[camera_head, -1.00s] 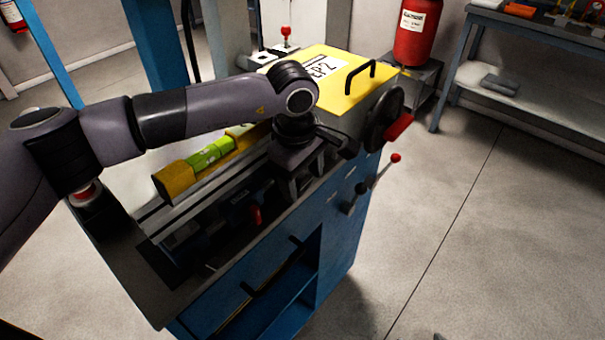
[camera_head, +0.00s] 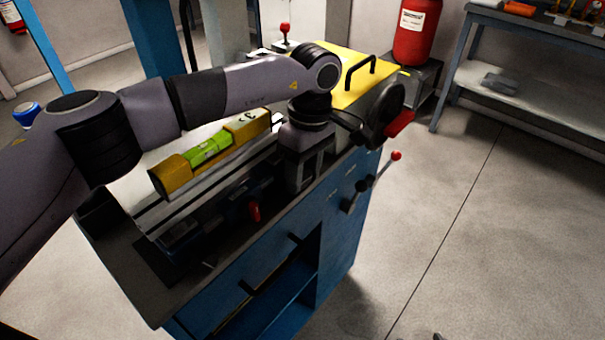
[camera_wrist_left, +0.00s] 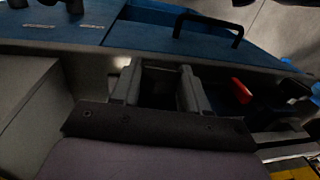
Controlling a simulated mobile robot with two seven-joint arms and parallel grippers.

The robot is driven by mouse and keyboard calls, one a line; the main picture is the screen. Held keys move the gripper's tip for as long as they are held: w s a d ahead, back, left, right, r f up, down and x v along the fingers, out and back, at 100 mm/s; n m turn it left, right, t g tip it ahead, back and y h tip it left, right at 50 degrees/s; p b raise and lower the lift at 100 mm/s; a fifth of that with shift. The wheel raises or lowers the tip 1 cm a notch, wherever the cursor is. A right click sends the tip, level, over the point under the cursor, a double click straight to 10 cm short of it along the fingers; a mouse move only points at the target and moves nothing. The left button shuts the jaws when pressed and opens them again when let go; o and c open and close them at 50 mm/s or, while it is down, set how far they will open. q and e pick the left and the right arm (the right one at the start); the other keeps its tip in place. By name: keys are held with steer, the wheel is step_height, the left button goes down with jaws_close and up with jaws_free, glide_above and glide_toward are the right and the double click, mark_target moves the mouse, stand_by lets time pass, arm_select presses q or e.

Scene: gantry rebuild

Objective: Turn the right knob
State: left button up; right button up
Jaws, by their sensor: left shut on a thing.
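My left gripper (camera_head: 302,176) points down at the front edge of the blue machine's bed, right of the small red handle (camera_head: 255,211). In the left wrist view its two fingers (camera_wrist_left: 160,88) stand apart around a dark part, which I take to be the right knob. The knob's shape is mostly hidden by the fingers and shadow. The red handle also shows in the left wrist view (camera_wrist_left: 241,90), beside the fingers and apart from them. My right gripper is not in view.
A black handwheel (camera_head: 385,113) with a red grip and a red-tipped lever (camera_head: 396,156) are at the machine's right end. A yellow level (camera_head: 172,175) lies on the bed behind my gripper. Black drawer handles (camera_head: 268,282) stick out in front. The floor at right is clear.

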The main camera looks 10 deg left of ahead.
mark_target(305, 169)
arm_select(q)
steer(key=shift+w+g+y+b, duration=0.1)
steer(key=shift+g+y+b, duration=0.25)
steer(key=shift+g, duration=0.15)
steer(key=o, duration=1)
steer(key=b+v, duration=0.1)
steer(key=v, duration=0.4)
steer(key=shift+d+r, duration=0.15)
steer(key=shift+r, duration=0.05)
steer(key=shift+v, duration=0.95)
steer(key=shift+o, duration=0.2)
